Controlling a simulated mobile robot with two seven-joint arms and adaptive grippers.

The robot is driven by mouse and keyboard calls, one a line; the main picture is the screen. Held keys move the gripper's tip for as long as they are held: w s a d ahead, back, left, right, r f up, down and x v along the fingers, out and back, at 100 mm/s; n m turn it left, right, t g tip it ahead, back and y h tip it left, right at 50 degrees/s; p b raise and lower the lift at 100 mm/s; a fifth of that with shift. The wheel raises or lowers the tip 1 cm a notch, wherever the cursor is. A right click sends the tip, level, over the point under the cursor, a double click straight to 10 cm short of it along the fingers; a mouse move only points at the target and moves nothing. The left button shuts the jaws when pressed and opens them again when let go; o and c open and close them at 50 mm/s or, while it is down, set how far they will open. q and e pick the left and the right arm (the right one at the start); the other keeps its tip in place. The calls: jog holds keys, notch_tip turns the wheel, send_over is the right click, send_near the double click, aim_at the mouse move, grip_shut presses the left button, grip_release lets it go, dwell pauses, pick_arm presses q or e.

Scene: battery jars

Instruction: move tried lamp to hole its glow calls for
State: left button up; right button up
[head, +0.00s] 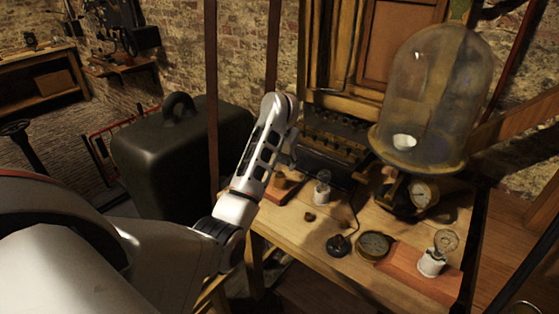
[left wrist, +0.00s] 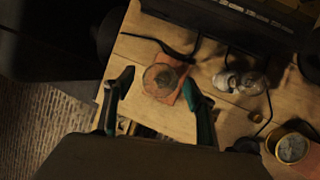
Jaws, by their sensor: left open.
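My left gripper (head: 287,160) reaches down over the left part of the wooden table. In the left wrist view it (left wrist: 160,100) is open, and a round glass bulb (left wrist: 161,78) over a reddish board (left wrist: 171,97) shows between its fingers. I cannot tell whether the fingers are level with the bulb. The left board (head: 277,194) is partly hidden by the gripper in the head view. A lamp with a white base (head: 322,190) stands to its right, also in the left wrist view (left wrist: 228,81). Another lamp in a white socket (head: 432,264) stands on the right reddish board (head: 410,265). No clear glow shows.
A dark box (head: 335,145) stands along the table's back. A glass bell jar (head: 435,90) stands at the back right above a gauge (head: 423,193). A round brass dial (head: 375,245) and a black corded piece (head: 339,244) lie near the front. A dark case (head: 165,160) stands left.

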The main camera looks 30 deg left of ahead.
pick_arm(q)
jog(key=shift+w+a+f, duration=0.1)
jog(key=shift+w+f, duration=0.1)
jog(key=shift+f, duration=0.25)
jog(key=c, duration=1.4)
jog(key=shift+o, duration=0.2)
jog(key=shift+n, duration=0.4)
jog(key=n+g+y, duration=0.1)
jog(key=n, duration=0.1)
jog(key=shift+d+n+b, duration=0.2)
jog(key=shift+n+b, duration=0.1)
jog(key=shift+n, duration=0.1)
jog(key=shift+n+g+y+b, duration=0.3)
jog(key=shift+n+g, duration=0.1)
jog(key=shift+n, duration=0.7)
jog(key=shift+a+n, duration=0.1)
jog(key=shift+n, duration=0.2)
